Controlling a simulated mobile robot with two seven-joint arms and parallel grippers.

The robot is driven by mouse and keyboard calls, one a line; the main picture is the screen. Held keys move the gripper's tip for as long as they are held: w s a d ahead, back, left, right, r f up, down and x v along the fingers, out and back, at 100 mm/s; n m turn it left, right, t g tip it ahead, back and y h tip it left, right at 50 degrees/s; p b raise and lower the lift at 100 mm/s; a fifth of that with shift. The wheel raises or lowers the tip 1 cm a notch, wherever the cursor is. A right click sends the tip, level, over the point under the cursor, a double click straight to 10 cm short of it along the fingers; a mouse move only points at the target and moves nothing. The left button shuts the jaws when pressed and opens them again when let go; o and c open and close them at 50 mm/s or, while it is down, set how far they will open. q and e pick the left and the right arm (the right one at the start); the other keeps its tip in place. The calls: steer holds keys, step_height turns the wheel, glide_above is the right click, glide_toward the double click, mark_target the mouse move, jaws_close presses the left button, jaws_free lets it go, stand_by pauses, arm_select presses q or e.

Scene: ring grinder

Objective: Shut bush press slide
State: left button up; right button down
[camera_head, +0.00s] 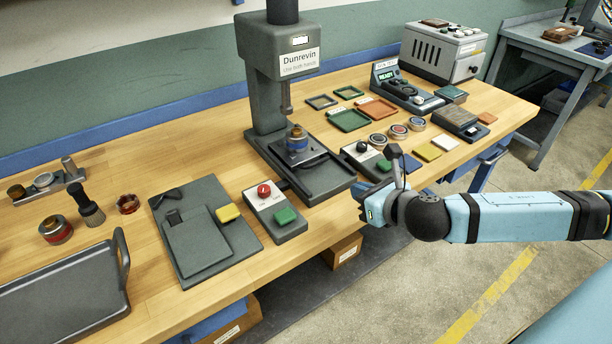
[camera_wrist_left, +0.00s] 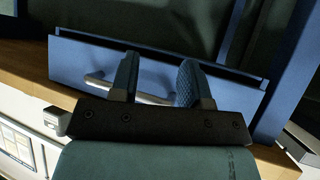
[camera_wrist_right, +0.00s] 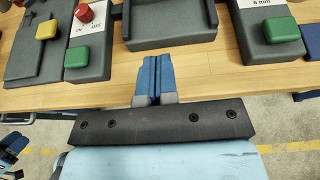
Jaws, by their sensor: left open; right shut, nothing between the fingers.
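The grey bush press (camera_head: 275,60), labelled Dunrevin, stands on the bench in the head view. Its slide, a dark tray (camera_head: 325,184), extends from the press base toward the bench's front edge and carries a blue and bronze bush piece (camera_head: 297,140) near the ram. The tray's front part shows in the right wrist view (camera_wrist_right: 170,44). My right gripper (camera_head: 366,194) is shut and empty, just off the tray's front right, fingers pointing at its front (camera_wrist_right: 153,75); contact cannot be told.
A control box with a red knob (camera_head: 268,202) and green button stands left of the tray. Another box with a black knob (camera_head: 362,155) stands right of it. A grey fixture plate (camera_head: 205,228) lies farther left. The blue drawer front (camera_wrist_left: 75,72) shows in the left wrist view.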

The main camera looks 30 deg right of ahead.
mark_target(332, 189)
steer(key=x, duration=0.9)
steer(key=shift+w+f, duration=0.2)
steer(key=shift+w, duration=0.15)
steer(key=shift+w+a+r, duration=0.1)
steer(key=shift+w+r, duration=0.05)
steer(key=shift+w, duration=0.4)
steer(key=shift+w+r, duration=0.15)
steer(key=shift+w, duration=0.45)
steer(key=shift+w+r, duration=0.1)
steer(key=shift+w, duration=0.55)
